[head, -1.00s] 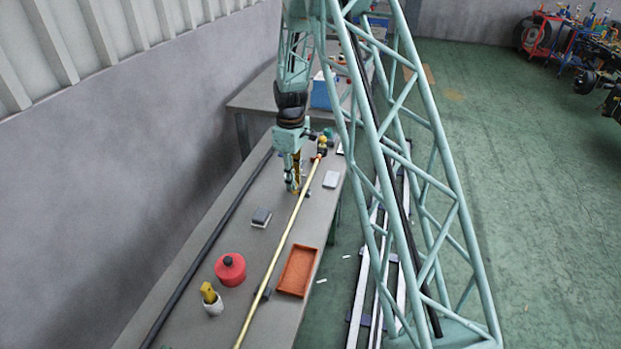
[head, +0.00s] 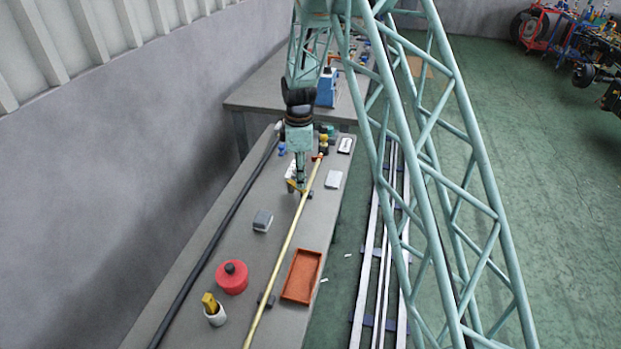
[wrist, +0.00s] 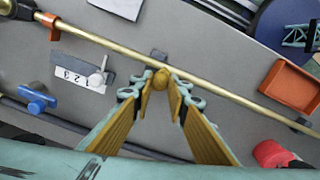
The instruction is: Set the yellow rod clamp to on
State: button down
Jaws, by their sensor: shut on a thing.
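A long yellow rod (head: 283,250) runs lengthwise along the grey table and crosses the wrist view (wrist: 232,98). My gripper (head: 301,190) is down at the rod's left side. I cannot tell whether this knob is part of the rod clamp. No on or off marking is readable.
A plate marked with digits (wrist: 75,74) carries a grey lever beside the rod. A blue part (wrist: 37,103) lies near it. A black rod (head: 213,255) runs along the left.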

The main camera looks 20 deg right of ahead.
dwell(0.3)
jog(key=c, duration=2.5)
grip_release()
jog(key=shift+d, duration=0.1)
jog(key=shift+r, duration=0.1)
notch_tip(320, 180, up, 12)
